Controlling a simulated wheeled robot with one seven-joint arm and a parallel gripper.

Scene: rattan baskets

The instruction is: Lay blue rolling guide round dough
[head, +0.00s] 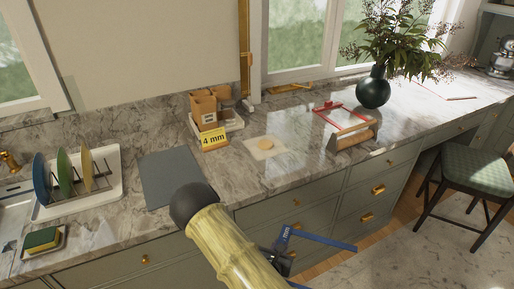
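The dough (266,144) is a small, pale yellow round on a cream square sheet (258,155) on the marble counter. The blue rolling guide (325,243) is low in the head view, in front of the drawers and nearer than the dough. Its long bar points right, and a short piece with a small white label rises at its left end. My dark gripper (282,259) is at that left end and appears closed on the guide. My arm hides part of the guide and most of the gripper. The guide is well apart from the dough.
A yellow "4 mm" sign (214,139) stands left of the dough, before a tray with cardboard boxes (207,110). A red frame (328,106) and wooden holder (352,135) are to the right. A grey mat (172,177) and plate rack (78,185) lie left. A stool (470,170) stands right.

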